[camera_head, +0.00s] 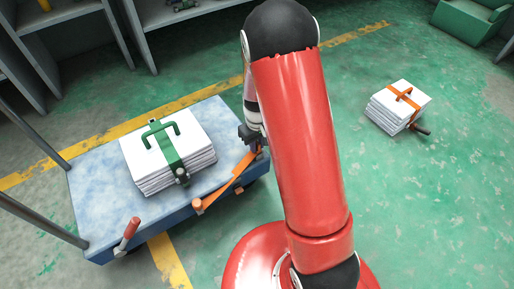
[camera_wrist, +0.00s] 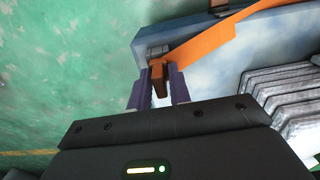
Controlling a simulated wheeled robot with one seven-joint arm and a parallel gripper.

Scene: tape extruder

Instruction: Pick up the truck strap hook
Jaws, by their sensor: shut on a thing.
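The orange truck strap (camera_head: 231,184) runs along the right edge of the blue cart (camera_head: 100,217), from an orange piece near the cart's front edge up to my gripper (camera_head: 256,140). In the wrist view the strap (camera_wrist: 215,42) slants down to the fingers. My gripper (camera_wrist: 161,88) is shut on the strap's end piece, the hook (camera_wrist: 160,76), at the cart's edge. The hook is mostly hidden between the fingers, so its shape is unclear. In the head view my arm covers part of the gripper.
A paper stack (camera_head: 143,155) with a green strap lies on the cart. Another stack (camera_head: 390,119) with an orange strap lies on the floor at right. A red-handled tool (camera_head: 129,232) stands at the cart's front corner. Shelves (camera_head: 152,42) stand behind. The green floor at right is mostly clear.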

